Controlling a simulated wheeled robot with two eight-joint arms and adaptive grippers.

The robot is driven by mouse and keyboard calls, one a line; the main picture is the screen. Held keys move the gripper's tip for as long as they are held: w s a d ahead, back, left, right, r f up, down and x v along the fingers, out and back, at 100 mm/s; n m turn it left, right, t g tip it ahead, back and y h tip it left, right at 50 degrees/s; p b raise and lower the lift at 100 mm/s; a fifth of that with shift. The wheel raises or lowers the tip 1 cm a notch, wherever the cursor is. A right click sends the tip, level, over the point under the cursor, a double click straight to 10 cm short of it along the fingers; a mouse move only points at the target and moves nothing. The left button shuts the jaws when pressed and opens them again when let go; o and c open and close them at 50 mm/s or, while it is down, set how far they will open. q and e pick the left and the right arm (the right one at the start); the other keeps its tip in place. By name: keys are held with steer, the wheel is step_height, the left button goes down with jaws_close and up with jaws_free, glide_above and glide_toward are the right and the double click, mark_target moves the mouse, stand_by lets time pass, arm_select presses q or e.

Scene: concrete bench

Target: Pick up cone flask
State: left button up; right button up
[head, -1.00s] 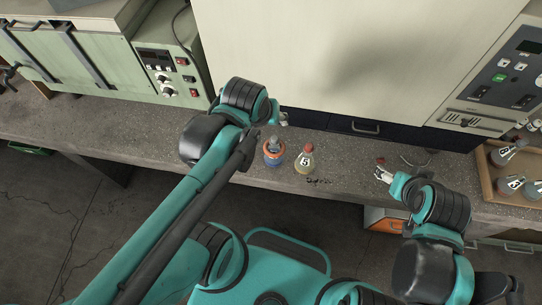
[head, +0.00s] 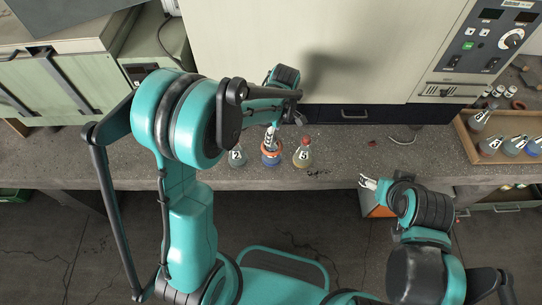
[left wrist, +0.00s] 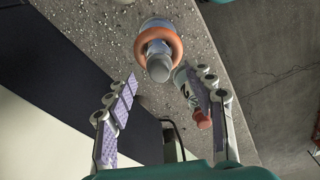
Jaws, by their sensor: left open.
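A flask with blue contents and an orange ring (head: 271,158) stands on the bench; in the left wrist view its ring and pale top (left wrist: 158,52) lie beyond the fingertips. A flask with yellowish contents, a red stopper and a number label (head: 303,157) stands to its right; in the left wrist view it (left wrist: 187,84) is close by the right-hand finger, contact unclear. A clear flask labelled 2 (head: 237,158) stands to the left. My left gripper (head: 271,132) is open and empty at the ringed flask's top. My right gripper (head: 368,183) hangs by the bench's front edge; its jaws are too small to judge.
A wooden tray (head: 468,143) with several flasks stands at the right. A large pale cabinet (head: 330,45) closes off the back. A small red object (head: 372,143) and a wire loop (head: 402,140) lie on the concrete bench (head: 340,165), otherwise clear there.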

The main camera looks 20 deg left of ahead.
mark_target(272, 150)
arm_select(q)
steer(key=f+b, duration=0.1)
steer(key=f, duration=0.3)
steer(key=f+b, duration=0.1)
steer(key=shift+w+a+f+b, duration=0.1)
steer(key=shift+a+f+b, duration=0.2)
steer(key=shift+f, duration=0.1)
steer(key=shift+r, duration=0.1)
steer(key=shift+c, duration=0.4)
jaws_close()
